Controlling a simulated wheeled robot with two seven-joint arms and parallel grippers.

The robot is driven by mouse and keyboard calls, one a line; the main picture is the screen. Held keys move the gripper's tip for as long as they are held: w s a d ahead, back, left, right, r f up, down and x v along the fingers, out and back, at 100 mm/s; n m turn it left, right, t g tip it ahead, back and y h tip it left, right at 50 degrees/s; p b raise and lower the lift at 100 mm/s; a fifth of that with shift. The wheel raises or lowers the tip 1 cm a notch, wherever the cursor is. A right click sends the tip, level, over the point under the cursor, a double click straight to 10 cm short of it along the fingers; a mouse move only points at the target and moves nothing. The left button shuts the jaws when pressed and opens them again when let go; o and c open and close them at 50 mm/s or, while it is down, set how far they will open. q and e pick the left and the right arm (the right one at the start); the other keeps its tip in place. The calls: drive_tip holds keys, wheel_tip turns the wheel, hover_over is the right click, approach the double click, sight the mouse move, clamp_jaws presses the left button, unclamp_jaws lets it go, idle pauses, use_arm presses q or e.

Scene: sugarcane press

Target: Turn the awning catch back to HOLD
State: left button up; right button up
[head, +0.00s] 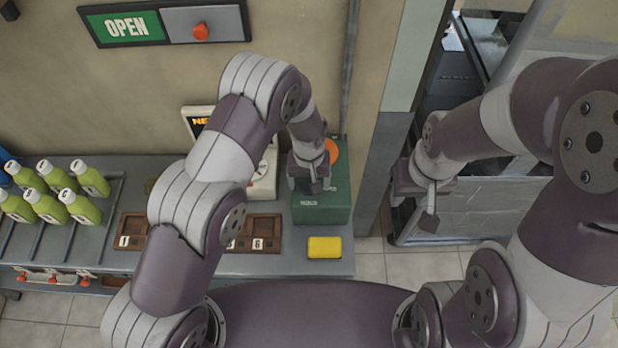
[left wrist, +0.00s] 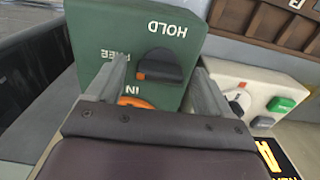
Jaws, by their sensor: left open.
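The awning catch is a dark knob (left wrist: 168,66) with an orange mark on its left end, on a green box (head: 322,207). In the left wrist view the green box (left wrist: 90,25) reads HOLD, FREE and IN, upside down. The orange mark points left, towards the FREE and IN side, away from HOLD; the exact setting is unclear. My left gripper (head: 312,188) is over the box, and its open fingers (left wrist: 160,68) stand either side of the knob; contact cannot be told. My right gripper (head: 420,208) hangs right of the counter, its jaw opening unclear.
An orange part (left wrist: 135,102) sits on the box near IN. A yellow sponge-like block (head: 324,247) lies in front of the box. A white panel with a knob and green button (left wrist: 262,97) is beside it. An OPEN sign (head: 125,26) hangs above.

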use_arm(q)
drive_tip(key=c, duration=1)
drive_tip(key=shift+c, duration=0.2)
drive_tip(key=shift+w+m, duration=0.1)
drive_tip(key=shift+m, duration=0.2)
drive_tip(key=m+b, duration=0.2)
drive_tip(key=m, duration=0.1)
drive_tip(key=shift+f, duration=0.1)
drive_tip(key=m+b, duration=0.1)
drive_tip(key=m, duration=0.3)
drive_tip(key=shift+m, duration=0.3)
drive_tip(key=m+b, duration=0.2)
drive_tip(key=m, duration=0.7)
drive_tip(key=shift+r+b, duration=0.2)
drive_tip(key=shift+b, duration=0.1)
drive_tip(key=shift+m, duration=0.5)
drive_tip(key=shift+w, duration=0.1)
